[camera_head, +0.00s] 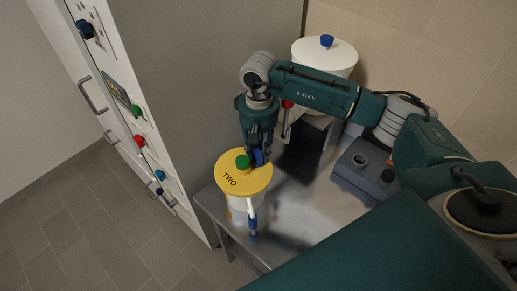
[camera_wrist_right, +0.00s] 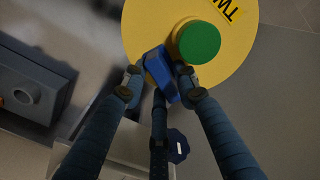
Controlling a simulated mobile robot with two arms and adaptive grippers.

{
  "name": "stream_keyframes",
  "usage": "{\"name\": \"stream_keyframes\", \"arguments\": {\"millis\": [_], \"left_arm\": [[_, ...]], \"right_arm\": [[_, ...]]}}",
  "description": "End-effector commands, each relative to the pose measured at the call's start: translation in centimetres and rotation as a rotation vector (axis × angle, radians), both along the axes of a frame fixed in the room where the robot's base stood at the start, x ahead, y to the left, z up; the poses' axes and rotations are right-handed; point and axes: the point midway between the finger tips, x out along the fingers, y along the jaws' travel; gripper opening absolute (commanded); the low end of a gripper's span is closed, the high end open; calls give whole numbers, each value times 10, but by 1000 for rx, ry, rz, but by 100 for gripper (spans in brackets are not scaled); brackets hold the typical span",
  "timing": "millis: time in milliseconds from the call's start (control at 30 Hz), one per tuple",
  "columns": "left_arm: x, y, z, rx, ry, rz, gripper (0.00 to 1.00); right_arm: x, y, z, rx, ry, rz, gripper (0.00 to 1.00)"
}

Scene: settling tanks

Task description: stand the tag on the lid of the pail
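The pail (camera_head: 240,203) is white and stands near the front left corner of a metal table. Its round yellow lid (camera_head: 229,184) reads TWO and has a green knob; the lid also fills the top of the right wrist view (camera_wrist_right: 150,22). My right gripper (camera_head: 257,155) is over the lid, beside the knob. In the right wrist view its fingers (camera_wrist_right: 159,80) close around a small blue block (camera_wrist_right: 160,66), which I take for the tag. The block is beside the green knob (camera_wrist_right: 198,42); whether it touches the lid is unclear. My left gripper is not in view.
A second white pail (camera_head: 325,55) with a blue knob stands behind my right arm. A grey block with round fittings (camera_head: 362,172) is on the table (camera_head: 300,225). A tall cabinet with handles and coloured knobs (camera_head: 139,140) is close on the left.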

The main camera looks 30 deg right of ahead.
Motion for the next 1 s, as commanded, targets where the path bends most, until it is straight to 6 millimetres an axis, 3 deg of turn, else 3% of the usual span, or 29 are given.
{"name": "stream_keyframes", "arguments": {"millis": [100, 167, 500, 700, 1000], "left_arm": [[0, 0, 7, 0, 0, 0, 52], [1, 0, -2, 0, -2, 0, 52], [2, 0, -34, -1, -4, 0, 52], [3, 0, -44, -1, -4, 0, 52], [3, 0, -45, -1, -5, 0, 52]], "right_arm": [[0, 0, 6, 0, 0, 0, 29], [1, 0, 9, 1, -3, 0, 29], [2, 0, 78, 1, -7, 0, 29], [1, 0, 111, 1, -3, 1, 29], [0, -1, 124, 0, 1, 0, 29]]}}
